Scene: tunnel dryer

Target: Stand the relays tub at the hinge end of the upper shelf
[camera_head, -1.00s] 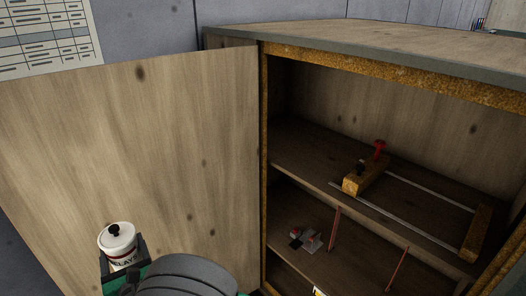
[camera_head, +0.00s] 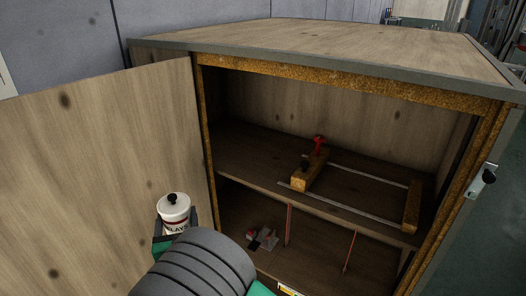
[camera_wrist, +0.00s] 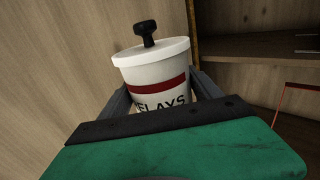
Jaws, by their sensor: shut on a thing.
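The relays tub (camera_head: 174,211) is white with a red band, dark lettering and a black knob on its lid. My gripper (camera_head: 176,222) is shut on it and holds it upright, in front of the open door (camera_head: 100,170). In the wrist view the tub (camera_wrist: 152,70) sits between the two fingers of my gripper (camera_wrist: 158,95); its lower part is hidden. The upper shelf (camera_head: 250,150) is inside the cabinet, to the right of and beyond the tub. Its left end, by the hinged door, is bare.
On the upper shelf, a wooden block clamp (camera_head: 311,168) with a red handle and metal rails takes up the middle and right. Below are thin red rods (camera_head: 289,225) and a small grey-and-red item (camera_head: 263,240). The cabinet's left front post (camera_head: 206,140) stands between door and shelf.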

